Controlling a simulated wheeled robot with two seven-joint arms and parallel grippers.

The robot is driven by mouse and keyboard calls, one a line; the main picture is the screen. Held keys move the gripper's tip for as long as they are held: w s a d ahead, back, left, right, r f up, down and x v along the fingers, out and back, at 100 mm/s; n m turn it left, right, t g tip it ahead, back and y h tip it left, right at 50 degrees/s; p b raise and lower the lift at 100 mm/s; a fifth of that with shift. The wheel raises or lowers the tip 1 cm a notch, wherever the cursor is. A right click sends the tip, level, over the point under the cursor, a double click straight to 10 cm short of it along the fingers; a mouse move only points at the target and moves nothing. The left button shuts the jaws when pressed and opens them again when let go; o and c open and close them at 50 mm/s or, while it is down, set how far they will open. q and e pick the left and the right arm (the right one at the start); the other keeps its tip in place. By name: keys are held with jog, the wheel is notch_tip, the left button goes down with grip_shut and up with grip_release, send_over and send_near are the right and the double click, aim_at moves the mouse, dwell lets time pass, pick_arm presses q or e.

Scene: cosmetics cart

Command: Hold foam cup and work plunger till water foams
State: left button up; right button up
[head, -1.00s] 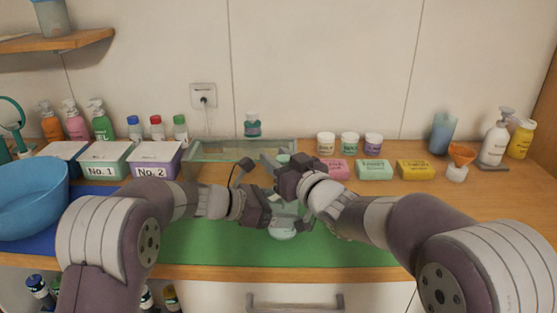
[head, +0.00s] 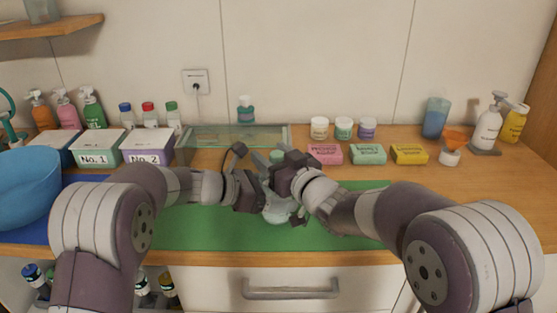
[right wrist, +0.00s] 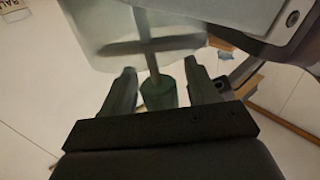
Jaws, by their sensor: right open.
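The clear foam cup (head: 278,213) stands at the middle of the green mat, partly hidden by both grippers. My left gripper (head: 252,192) is at the cup's left side; its fingertips are hidden, so its grip cannot be seen. My right gripper (head: 285,180) is open above the cup. In the right wrist view, the cup's clear wall (right wrist: 120,25) and the plunger rod (right wrist: 145,40) show. The green plunger knob (right wrist: 160,93) lies between the right gripper's two parted fingers (right wrist: 160,88), with a gap visible on each side.
Soap boxes (head: 368,154) and small jars (head: 343,128) stand at the back right. A glass tray (head: 232,144), tubs No. 1 (head: 97,148) and No. 2 (head: 146,147), and a blue basin (head: 22,190) are at the left.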

jog(key=v, duration=1.1)
jog(key=shift+s+d, duration=0.2)
jog(key=shift+s, duration=0.1)
